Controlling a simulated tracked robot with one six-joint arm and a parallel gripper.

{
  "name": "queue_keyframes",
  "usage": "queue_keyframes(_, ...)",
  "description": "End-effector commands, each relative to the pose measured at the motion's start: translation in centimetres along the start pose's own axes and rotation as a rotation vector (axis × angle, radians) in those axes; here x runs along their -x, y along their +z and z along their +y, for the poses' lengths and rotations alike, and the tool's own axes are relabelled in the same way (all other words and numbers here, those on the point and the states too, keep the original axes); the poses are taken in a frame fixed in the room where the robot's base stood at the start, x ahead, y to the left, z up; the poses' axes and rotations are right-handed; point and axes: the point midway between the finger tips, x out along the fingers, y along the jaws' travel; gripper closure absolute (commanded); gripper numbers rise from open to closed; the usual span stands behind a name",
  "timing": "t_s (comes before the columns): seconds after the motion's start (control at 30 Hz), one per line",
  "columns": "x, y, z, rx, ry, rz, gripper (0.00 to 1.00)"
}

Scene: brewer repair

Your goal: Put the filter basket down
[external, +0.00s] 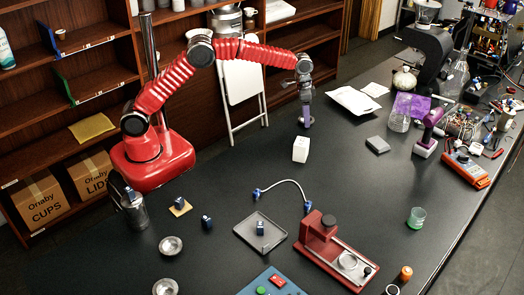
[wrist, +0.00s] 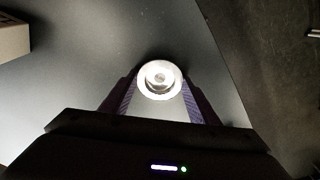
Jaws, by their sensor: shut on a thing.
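My gripper (external: 306,118) is at the far side of the dark bench, arm stretched out to the right. In the wrist view its two purple fingers (wrist: 160,98) are shut on a small pale, round thing with a ring-shaped end, which I take for the filter basket (wrist: 160,80). It sits between the fingertips, with the grey bench surface behind it. In the external view the fingers hide the basket, and I cannot tell whether it touches the bench.
A white cube (external: 301,149) stands just in front of my gripper; its side shows in the wrist view (wrist: 14,40). A white packet (external: 353,101) and grey block (external: 377,145) lie to the right. A tray (external: 245,236) and red machine (external: 318,236) are nearer. Bare bench lies left of the cube.

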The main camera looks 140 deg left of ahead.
Motion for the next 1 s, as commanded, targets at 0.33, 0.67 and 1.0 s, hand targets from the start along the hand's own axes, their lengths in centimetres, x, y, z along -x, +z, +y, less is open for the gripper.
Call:
queue_keyframes(0.33, -0.2, 0.0, 0.0, 0.000, 0.000, -0.001, 0.29)
queue_keyframes(0.67, -0.1, 0.0, 0.0, 0.000, 0.000, 0.000, 0.26)
queue_keyframes(1.0, 3.5, -0.1, 0.0, 0.000, 0.000, 0.003, 0.26)
